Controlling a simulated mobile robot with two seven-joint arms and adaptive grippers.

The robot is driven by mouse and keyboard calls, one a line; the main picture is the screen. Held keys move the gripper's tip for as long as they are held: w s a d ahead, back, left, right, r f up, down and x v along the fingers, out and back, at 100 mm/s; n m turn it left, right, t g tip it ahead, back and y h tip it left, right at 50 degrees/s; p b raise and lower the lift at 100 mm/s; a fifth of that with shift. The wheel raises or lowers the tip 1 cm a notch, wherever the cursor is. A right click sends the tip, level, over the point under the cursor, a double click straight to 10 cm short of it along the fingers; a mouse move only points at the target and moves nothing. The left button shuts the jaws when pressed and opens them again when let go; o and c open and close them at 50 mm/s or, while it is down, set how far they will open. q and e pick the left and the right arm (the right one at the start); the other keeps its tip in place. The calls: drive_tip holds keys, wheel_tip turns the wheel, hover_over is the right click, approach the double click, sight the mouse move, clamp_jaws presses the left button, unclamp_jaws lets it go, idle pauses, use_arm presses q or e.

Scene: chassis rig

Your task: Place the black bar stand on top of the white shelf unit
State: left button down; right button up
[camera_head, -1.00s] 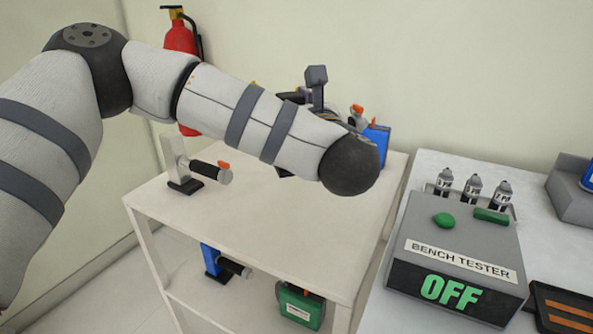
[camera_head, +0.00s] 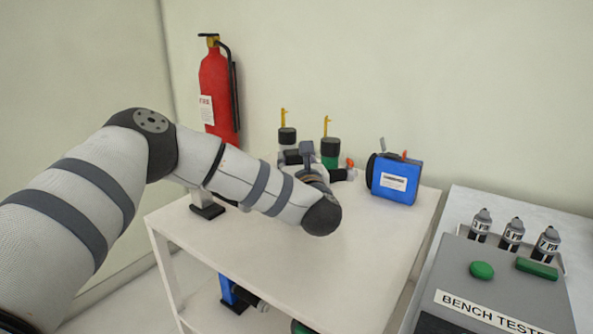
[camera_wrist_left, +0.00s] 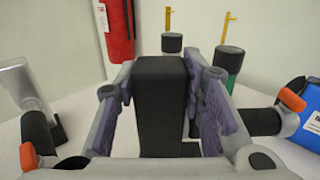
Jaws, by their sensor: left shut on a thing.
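The white shelf unit (camera_head: 360,262) stands in the middle of the head view, its top largely bare. The black bar stand (camera_wrist_left: 161,100) shows as an upright black post in the left wrist view. My left gripper (camera_wrist_left: 160,82) is shut on this post, with a purple-padded finger on each side. A black barrel with an orange lever (camera_wrist_left: 292,99) sticks out to the right and seems part of the stand. In the head view my forearm hides most of the stand. Whether its foot touches the shelf top, I cannot tell. My right gripper is out of view.
A white stand (camera_head: 205,198) is at the shelf's left. A blue box (camera_head: 397,180) and two dark-topped canisters (camera_head: 330,152) stand along its back. A fire extinguisher (camera_head: 218,95) hangs behind. The bench tester (camera_head: 490,290) is at the right. The front top is free.

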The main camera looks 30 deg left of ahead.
use_arm(q)
wheel_tip(320, 180, down, 2)
drive_tip(key=shift+d+f, duration=0.1)
drive_tip(key=shift+f, duration=0.15)
drive_tip(key=c, duration=1.1)
unclamp_jaws()
drive_tip(key=shift+o, duration=0.2)
drive_tip(key=shift+s+d, duration=0.25)
drive_tip(key=v, duration=1.1)
drive_tip(key=shift+s+p, duration=0.2)
drive_tip(key=shift+p, duration=0.25)
